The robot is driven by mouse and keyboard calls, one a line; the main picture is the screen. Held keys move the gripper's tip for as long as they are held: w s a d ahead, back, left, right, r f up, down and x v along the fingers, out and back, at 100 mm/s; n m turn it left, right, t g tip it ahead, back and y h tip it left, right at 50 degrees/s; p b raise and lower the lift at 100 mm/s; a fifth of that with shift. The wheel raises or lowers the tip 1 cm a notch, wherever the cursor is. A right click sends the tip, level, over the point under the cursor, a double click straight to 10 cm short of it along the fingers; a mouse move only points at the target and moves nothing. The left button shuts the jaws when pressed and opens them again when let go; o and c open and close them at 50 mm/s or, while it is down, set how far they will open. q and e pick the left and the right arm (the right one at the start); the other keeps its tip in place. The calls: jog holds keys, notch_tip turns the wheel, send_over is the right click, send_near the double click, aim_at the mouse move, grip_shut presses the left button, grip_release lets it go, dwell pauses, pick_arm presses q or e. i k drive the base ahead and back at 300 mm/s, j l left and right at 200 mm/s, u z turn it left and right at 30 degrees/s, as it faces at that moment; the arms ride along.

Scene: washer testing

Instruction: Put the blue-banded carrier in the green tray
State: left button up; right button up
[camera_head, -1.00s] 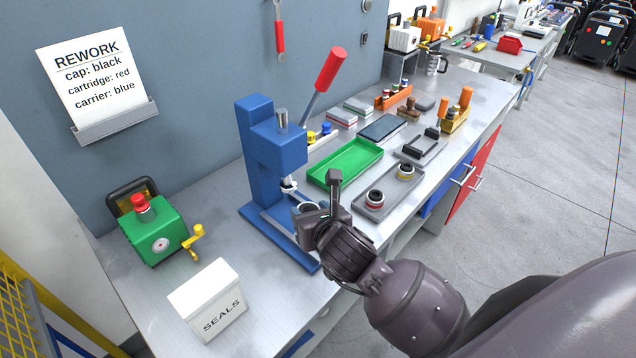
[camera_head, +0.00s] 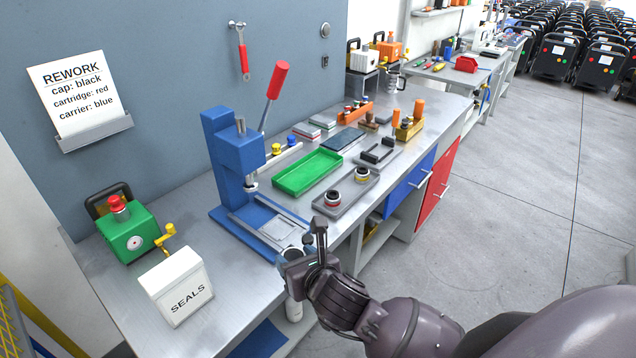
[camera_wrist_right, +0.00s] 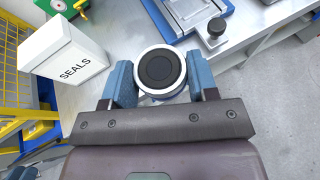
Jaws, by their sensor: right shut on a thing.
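My right gripper (camera_head: 292,254) is shut on a round carrier (camera_wrist_right: 160,68) with a white rim and dark centre. It sits between the blue fingers (camera_wrist_right: 122,84) in the right wrist view. The gripper is near the bench's front edge, in front of the blue press (camera_head: 232,150). The green tray (camera_head: 306,172) lies empty on the bench, right of the press and away from the gripper.
A grey tray (camera_head: 347,190) in front of the green tray holds a red-banded carrier (camera_head: 333,199) and a yellow-banded one (camera_head: 361,174). The press's red-handled lever (camera_head: 277,80) rises left of the green tray. A white SEALS box (camera_head: 177,287) and green device (camera_head: 128,235) stand at left.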

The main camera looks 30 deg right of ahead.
aim_at(303, 177)
jog(key=k+u, duration=0.1)
jog(key=k, duration=0.6)
jog(key=k+u, duration=0.1)
jog(key=u, duration=1)
jog(key=l+u, duration=0.5)
jog(key=k+l, duration=0.1)
jog(key=l, duration=1.15)
jog(key=k+l, duration=0.15)
jog(key=l, duration=0.45)
jog(key=k+l, duration=0.1)
jog(key=l, duration=1.15)
jog(key=k+l, duration=0.15)
jog(key=l, duration=0.45)
